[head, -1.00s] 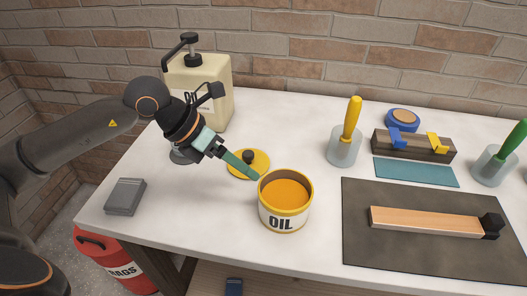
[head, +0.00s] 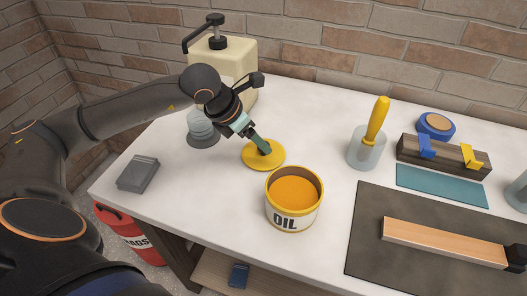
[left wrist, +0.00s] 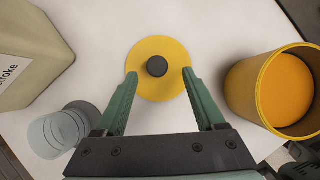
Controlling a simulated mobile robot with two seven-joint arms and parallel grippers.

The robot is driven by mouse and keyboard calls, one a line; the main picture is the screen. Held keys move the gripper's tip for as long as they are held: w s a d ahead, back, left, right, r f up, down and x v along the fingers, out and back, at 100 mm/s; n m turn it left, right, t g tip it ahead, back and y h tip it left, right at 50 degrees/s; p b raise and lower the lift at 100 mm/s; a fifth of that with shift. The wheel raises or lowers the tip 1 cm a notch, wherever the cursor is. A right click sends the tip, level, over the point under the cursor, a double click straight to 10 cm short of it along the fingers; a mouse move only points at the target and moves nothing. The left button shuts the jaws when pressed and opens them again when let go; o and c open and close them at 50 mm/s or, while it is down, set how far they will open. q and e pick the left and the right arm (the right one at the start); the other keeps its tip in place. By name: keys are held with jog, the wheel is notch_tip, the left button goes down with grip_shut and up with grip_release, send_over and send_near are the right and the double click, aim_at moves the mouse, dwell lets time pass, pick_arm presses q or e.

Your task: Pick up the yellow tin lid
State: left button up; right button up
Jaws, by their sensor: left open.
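The yellow tin lid (head: 251,156) is a round disc lying on the white table, behind and left of the open oil tin (head: 292,212). It has a dark round knob (left wrist: 157,66) at its middle, seen from above in the left wrist view. My left gripper (head: 262,149) reaches over the lid. In the left wrist view my left gripper (left wrist: 160,80) is open, its green fingers on either side of the knob's line and overlapping the lid's near edge. Nothing is between the fingertips. I cannot tell the exact height above the lid. My right gripper is not in view.
A large cream pump canister (head: 236,58) stands behind the arm. Stacked clear cups (head: 202,130) stand left of the lid. A grey box (head: 138,174) lies near the left edge. A glass with a yellow-handled tool (head: 366,150) and a dark mat (head: 372,235) are to the right.

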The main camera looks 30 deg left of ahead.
pick_arm(q)
jog(key=x, duration=0.5)
jog(key=shift+w+a+r+p, duration=0.1)
jog(key=shift+w+p, duration=0.1)
jog(key=shift+p, duration=0.15)
grip_shut()
